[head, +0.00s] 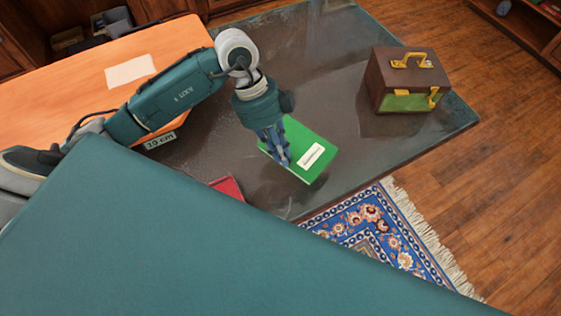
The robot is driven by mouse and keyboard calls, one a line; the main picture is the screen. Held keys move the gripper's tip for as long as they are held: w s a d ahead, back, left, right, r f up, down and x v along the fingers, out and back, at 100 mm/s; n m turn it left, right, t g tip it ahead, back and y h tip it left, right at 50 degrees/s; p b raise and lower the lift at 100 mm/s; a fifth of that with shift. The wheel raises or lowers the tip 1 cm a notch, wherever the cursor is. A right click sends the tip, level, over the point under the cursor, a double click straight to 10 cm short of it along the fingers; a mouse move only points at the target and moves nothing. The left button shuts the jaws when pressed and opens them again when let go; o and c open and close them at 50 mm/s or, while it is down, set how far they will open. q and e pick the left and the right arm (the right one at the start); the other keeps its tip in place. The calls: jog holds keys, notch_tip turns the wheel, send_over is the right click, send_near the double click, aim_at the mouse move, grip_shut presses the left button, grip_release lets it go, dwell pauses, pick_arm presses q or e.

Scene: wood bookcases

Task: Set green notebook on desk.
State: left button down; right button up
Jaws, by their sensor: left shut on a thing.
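The green notebook (318,138) has a white label on its cover and shows near the middle of the head view. My left gripper (284,163) is shut on its left part, with the fingers pointing down. The notebook is over the dark, glossy desk (345,80); I cannot tell whether it touches the top or is held just above it. The gripper hides part of the notebook's left side. My right gripper is not in view.
A brown case with yellow fittings (388,75) stands at the desk's right. A red item (228,187) lies partly hidden at the near edge. An orange wooden surface (60,95) with a white sheet (130,71) is at left. A patterned rug (385,228) lies below.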

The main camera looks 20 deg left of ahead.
aim_at(280, 164)
pick_arm(q)
jog(key=shift+f, duration=3.15)
jog(key=shift+f, duration=0.2)
jog(key=c, duration=1.8)
grip_release()
jog(key=shift+r, duration=0.15)
jog(key=b+v, duration=0.1)
jog(key=v, duration=1)
jog(key=shift+a+r, duration=0.2)
jog(key=shift+r, duration=0.35)
